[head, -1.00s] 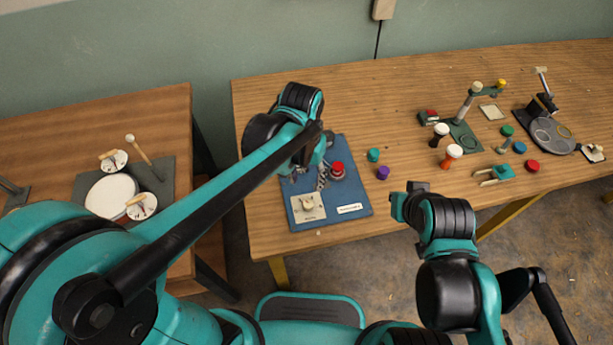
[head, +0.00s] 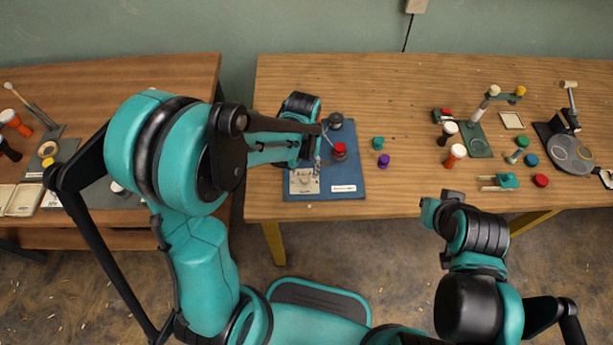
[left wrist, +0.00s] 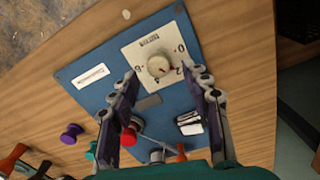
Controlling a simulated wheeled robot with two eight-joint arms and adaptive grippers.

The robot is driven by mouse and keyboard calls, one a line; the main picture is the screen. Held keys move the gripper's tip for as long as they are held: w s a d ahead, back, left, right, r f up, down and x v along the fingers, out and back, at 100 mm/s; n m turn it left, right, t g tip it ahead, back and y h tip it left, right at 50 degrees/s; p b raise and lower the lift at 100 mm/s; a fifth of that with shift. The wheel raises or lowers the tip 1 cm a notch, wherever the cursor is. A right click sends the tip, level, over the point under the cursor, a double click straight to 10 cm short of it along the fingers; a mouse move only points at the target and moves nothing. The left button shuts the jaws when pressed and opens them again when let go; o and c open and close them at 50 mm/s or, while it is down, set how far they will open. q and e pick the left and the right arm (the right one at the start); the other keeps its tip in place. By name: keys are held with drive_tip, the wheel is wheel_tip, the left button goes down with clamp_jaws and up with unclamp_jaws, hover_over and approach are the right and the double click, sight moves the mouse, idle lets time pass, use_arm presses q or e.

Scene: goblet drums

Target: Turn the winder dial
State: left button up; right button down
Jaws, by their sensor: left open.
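The winder dial (left wrist: 158,66) is a cream round knob with a red mark on a white numbered plate (left wrist: 138,54). The plate is on a blue board (left wrist: 90,50). In the head view the dial (head: 303,178) is at the board's front left. My left gripper (left wrist: 164,78) is open and empty above the board, its two fingers either side of the dial in the picture and apart from it. In the head view the left gripper (head: 318,158) is partly hidden by its own wrist. My right gripper (head: 436,207) is off the table's front edge, its jaws unclear.
A red knob (head: 339,149) and a dark knob (head: 335,121) stand on the blue board. Teal (head: 377,142) and purple (head: 383,160) pieces are to its right. Small drums (head: 456,152) and fixtures stand further right. Bare wood (head: 410,90) lies behind.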

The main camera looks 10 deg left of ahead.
sight(305, 176)
use_arm(q)
wheel_tip(305, 176, down, 2)
drive_tip(key=shift+d+f+b, duration=0.15)
drive_tip(key=shift+f+b, duration=0.05)
drive_tip(key=shift+b, duration=0.2)
drive_tip(key=shift+f, duration=0.35)
clamp_jaws()
